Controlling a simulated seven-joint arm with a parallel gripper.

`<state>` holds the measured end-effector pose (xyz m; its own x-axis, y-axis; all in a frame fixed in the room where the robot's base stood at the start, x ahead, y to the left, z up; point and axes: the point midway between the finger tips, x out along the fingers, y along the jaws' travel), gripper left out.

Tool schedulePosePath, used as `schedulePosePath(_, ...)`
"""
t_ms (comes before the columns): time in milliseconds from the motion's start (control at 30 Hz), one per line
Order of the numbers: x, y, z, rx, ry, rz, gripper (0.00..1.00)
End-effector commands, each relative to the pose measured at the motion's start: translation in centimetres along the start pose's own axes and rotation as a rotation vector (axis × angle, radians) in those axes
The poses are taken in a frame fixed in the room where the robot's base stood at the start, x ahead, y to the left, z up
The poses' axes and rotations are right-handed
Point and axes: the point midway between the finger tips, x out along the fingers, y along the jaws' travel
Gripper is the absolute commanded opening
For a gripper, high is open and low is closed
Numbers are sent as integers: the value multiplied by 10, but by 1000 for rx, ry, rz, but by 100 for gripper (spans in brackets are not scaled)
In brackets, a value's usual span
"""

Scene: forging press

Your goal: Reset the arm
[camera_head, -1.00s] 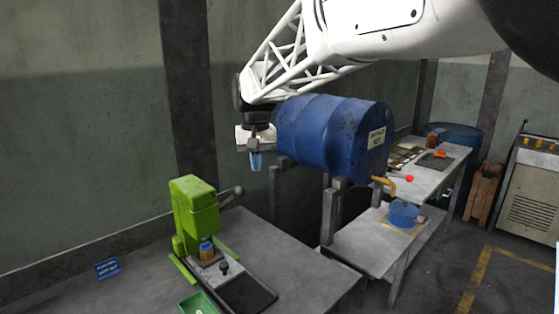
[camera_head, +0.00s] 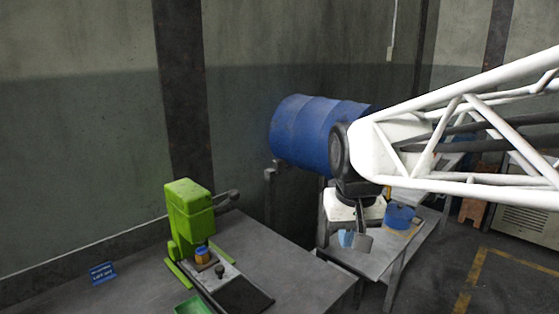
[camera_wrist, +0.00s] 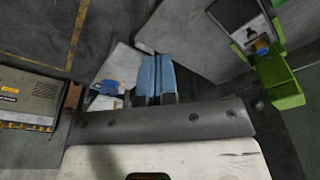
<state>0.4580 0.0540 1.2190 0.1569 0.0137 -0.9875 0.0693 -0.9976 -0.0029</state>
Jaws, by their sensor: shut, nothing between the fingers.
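My gripper (camera_head: 346,239) hangs from the white lattice arm in the head view, in front of the blue drum and above the side table. Its light-blue fingers are together with nothing between them. They also show close together in the wrist view (camera_wrist: 156,80). The green press (camera_head: 190,215) stands on the near workbench at the left, well apart from my gripper. It also shows in the wrist view (camera_wrist: 277,77) at the upper right.
The blue drum (camera_head: 303,133) lies on its side on a stand, partly hidden by my arm. A blue pot (camera_head: 400,216) sits on the side table (camera_head: 372,262). A green tray (camera_head: 192,306) and a blue sign (camera_head: 102,273) are on the workbench (camera_head: 300,277). A grey cabinet (camera_wrist: 30,92) stands beyond.

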Motion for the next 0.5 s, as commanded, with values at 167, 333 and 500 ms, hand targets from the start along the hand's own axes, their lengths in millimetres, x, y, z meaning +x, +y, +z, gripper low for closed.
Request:
schedulePosePath(167,14,21,52,31,24,7,0)
schedulePosePath(333,30,35,99,56,46,15,0)
schedulePosePath(500,45,44,135,75,64,21,0)
